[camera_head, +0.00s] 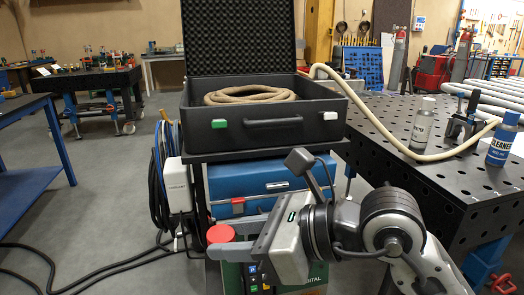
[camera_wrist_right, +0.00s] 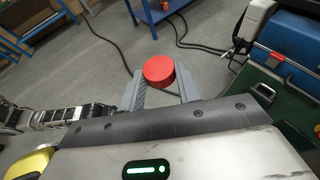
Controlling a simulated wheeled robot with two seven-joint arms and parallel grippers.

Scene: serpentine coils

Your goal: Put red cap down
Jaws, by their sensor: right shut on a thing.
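The red cap (camera_head: 221,234) is a short round disc held in front of the cart, left of my right wrist. My right gripper (camera_head: 232,247) is shut on it. In the right wrist view the red cap (camera_wrist_right: 159,71) sits between the tips of the two grey fingers of my right gripper (camera_wrist_right: 160,88), with open floor behind it. I cannot tell how high above the floor it is. My left gripper does not show in the head view.
An open black case (camera_head: 262,130) with a coiled hose (camera_head: 250,95) stands on the cart. At right, a perforated black table (camera_head: 440,175) holds a white bottle (camera_head: 423,123), a blue cleaner bottle (camera_head: 502,140) and a pale hose. Dark cables (camera_head: 95,275) lie on the floor at left.

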